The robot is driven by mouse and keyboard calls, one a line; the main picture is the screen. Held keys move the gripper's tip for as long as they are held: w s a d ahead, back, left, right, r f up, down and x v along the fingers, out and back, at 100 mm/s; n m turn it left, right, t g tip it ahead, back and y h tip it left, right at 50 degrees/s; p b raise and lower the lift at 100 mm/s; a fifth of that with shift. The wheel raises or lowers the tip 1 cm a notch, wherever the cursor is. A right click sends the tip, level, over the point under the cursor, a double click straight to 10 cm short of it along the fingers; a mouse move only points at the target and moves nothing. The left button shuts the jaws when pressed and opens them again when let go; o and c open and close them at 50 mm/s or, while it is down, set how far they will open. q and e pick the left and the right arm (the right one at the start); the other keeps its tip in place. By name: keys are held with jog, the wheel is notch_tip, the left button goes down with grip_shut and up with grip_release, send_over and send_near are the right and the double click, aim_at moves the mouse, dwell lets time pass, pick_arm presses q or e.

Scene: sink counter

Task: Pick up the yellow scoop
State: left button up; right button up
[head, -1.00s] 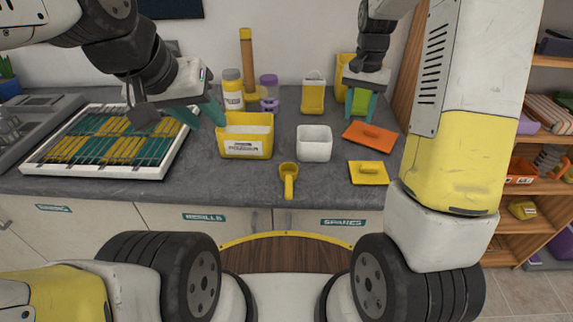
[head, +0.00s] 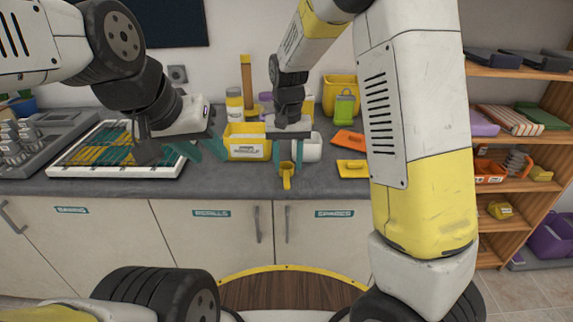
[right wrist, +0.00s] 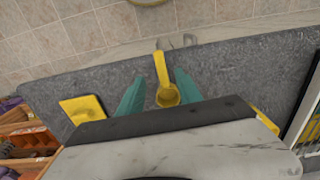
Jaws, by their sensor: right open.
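The yellow scoop (head: 287,177) lies near the front edge of the grey counter, its handle pointing toward the edge. My right gripper (head: 286,163) is open just above it, fingers pointing down. In the right wrist view the scoop (right wrist: 161,68) lies between the two teal fingers (right wrist: 160,76), with a visible gap on both sides. Whether the fingers are down to the scoop's height I cannot tell. My left gripper (head: 203,152) is open and empty, between the rack tray and the yellow powder box.
The white-framed rack tray (head: 150,172) is at the left.

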aim_at(287, 177)
jog(key=f, duration=0.4)
jog(key=shift+w+a+f, duration=0.15)
jog(key=shift+w+f, duration=0.05)
jog(key=shift+f, duration=0.15)
grip_shut()
dwell(1.1)
